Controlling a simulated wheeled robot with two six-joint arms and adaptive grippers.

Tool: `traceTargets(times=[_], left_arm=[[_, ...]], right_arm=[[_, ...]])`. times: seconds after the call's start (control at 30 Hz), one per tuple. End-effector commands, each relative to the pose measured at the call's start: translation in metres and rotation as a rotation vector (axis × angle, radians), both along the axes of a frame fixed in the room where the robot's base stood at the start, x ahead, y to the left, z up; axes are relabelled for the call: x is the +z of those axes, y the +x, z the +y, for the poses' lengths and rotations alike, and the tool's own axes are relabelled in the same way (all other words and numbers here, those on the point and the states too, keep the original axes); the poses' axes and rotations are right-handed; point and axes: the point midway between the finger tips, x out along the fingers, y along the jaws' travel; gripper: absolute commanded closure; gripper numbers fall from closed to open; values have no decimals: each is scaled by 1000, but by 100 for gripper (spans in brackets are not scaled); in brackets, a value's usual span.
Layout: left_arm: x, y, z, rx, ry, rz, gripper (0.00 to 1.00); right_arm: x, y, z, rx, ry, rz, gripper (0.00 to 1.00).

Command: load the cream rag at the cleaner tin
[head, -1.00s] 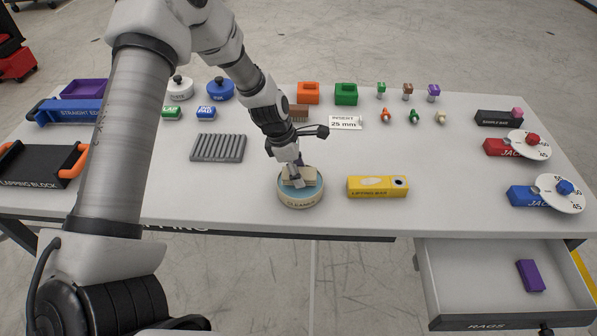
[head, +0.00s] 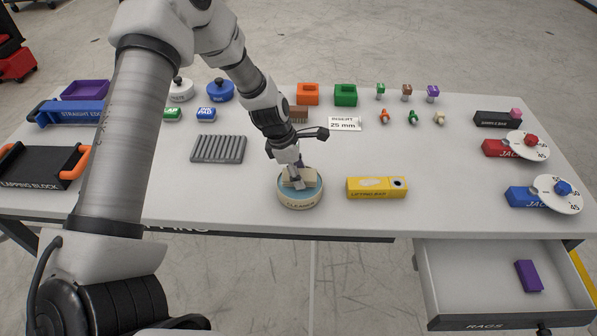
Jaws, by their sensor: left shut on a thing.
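The cleaner tin (head: 301,203) is a round cream tin with a blue inside, standing near the front middle of the table. My left gripper (head: 295,182) reaches down over the tin from above and is shut on the cream rag (head: 311,178). The rag is at the tin's mouth, over the blue surface; the gripper partly hides it, and I cannot tell how firmly it touches the blue. My right gripper is not in view.
A yellow lifting bar (head: 377,187) lies right of the tin. A grey ribbed plate (head: 218,149) lies to the left. An open rags drawer (head: 455,284) at the lower right holds a purple rag (head: 528,275). Blue and red jacks stand at the right.

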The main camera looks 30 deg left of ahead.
Motion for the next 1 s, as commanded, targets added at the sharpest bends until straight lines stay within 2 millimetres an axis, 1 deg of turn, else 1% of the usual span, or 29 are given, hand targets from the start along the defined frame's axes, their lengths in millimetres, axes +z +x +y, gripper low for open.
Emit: traceTargets(times=[0.97,1.0], left_arm=[[-14,0,0,0,1,-1,77],[-13,0,0,0,1,-1,38]], right_arm=[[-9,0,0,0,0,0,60],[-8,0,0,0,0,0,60]])
